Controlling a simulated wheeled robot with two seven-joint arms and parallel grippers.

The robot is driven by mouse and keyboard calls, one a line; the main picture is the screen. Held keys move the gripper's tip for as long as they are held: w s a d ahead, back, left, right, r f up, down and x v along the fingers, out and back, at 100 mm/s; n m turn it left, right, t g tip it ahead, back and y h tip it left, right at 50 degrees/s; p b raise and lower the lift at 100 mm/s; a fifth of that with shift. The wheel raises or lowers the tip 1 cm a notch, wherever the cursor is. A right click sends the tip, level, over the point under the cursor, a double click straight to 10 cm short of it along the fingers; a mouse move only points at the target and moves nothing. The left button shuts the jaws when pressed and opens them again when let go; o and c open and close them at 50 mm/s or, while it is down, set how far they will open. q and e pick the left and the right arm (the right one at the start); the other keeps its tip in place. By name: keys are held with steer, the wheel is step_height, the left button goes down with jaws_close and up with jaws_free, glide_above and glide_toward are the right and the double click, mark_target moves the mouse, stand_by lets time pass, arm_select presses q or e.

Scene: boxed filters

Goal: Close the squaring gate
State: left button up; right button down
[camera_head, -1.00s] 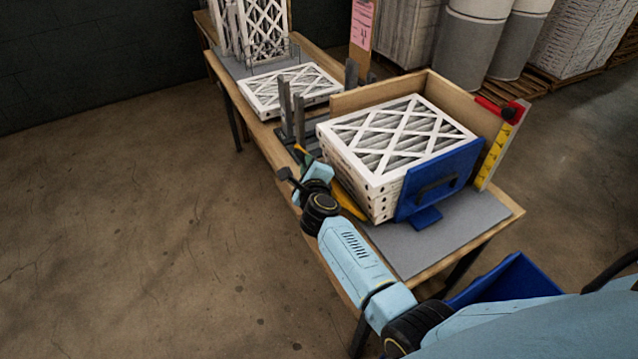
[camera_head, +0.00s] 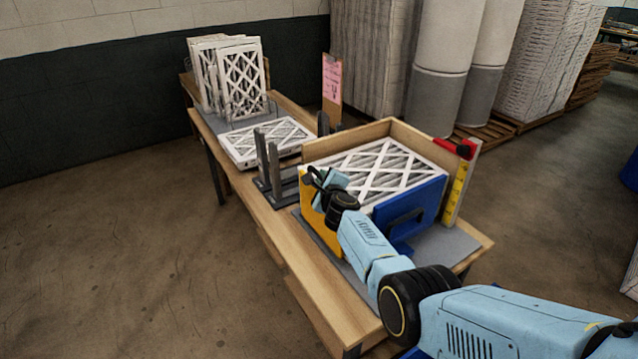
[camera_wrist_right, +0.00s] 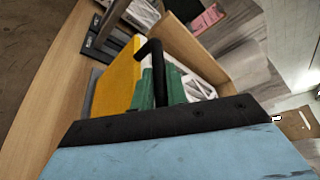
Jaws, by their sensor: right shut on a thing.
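The squaring gate seems to be the yellow panel (camera_head: 317,232), standing upright along the left side of the filter stack (camera_head: 372,168). It also shows in the wrist view (camera_wrist_right: 121,72). My right gripper (camera_head: 322,186) is at the top of this panel. In the wrist view, its green fingers (camera_wrist_right: 152,88) are shut on a black handle (camera_wrist_right: 153,52) beside the yellow panel. A blue panel (camera_head: 427,205) with a black handle stands at the front of the stack. The arm hides part of the yellow panel's right side. My left gripper is not in view.
A wooden fence (camera_head: 385,128) backs the stack, and a yellow ruler post (camera_head: 460,192) with a red piece stands at the right. Grey posts (camera_head: 268,160) and a flat filter (camera_head: 262,140) lie farther along the bench. The bench's front left strip (camera_head: 290,255) is clear.

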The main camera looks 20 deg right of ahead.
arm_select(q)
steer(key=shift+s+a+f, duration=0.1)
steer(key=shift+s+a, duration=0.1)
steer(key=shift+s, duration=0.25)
arm_select(e)
steer(key=shift+d, duration=0.2)
steer(key=shift+d, duration=0.15)
steer(key=c, duration=1.6)
jaws_free()
steer(key=shift+c, duration=0.2)
steer(key=shift+o, duration=1.2)
steer(key=shift+w+d+f, duration=0.1)
steer(key=shift+w+d, duration=0.05)
steer(key=shift+w, duration=0.05)
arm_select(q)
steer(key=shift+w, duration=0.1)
arm_select(e)
steer(key=shift+s, duration=0.1)
steer(key=shift+s+a, duration=0.1)
steer(key=shift+a, duration=0.1)
